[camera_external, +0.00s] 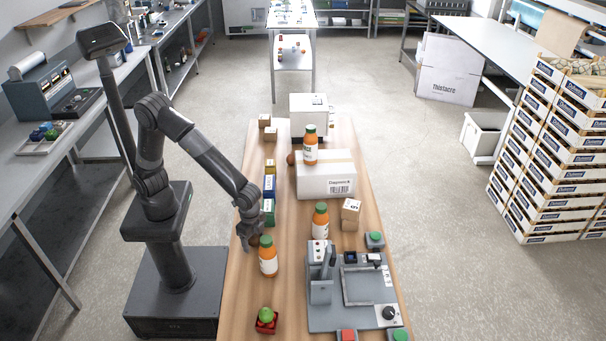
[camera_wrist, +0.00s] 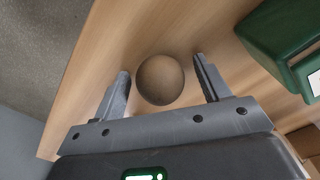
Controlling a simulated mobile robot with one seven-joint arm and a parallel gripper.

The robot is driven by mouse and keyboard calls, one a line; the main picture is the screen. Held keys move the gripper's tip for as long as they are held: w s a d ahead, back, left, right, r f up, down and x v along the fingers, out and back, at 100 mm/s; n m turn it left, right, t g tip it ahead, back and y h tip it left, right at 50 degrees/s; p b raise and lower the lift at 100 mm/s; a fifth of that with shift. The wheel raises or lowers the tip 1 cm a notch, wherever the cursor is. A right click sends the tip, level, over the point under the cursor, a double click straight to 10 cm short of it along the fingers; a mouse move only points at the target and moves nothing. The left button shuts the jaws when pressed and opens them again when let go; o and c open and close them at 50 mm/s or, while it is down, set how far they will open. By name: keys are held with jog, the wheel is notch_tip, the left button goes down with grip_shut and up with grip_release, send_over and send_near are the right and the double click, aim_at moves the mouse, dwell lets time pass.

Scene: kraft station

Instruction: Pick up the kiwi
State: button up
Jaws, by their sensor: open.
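The kiwi (camera_wrist: 160,80), a round brown fruit, lies on the wooden table between my fingertips in the wrist view. My gripper (camera_wrist: 162,73) is open, with one finger on each side of the kiwi and a visible gap at both sides. In the external view my gripper (camera_external: 249,240) points down at the table's left edge, behind an orange bottle. The kiwi (camera_external: 257,240) is mostly hidden there by the gripper and bottle.
A green box (camera_wrist: 270,40) stands right of the kiwi in the wrist view. An orange bottle (camera_external: 268,262) stands close in front of my gripper. A grey machine (camera_external: 350,315) and a white carton (camera_external: 326,182) occupy the table's right and middle.

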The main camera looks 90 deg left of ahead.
jog(key=shift+c, duration=0.2)
jog(key=c, duration=1)
jog(key=shift+c, duration=0.2)
jog(key=shift+r, duration=0.1)
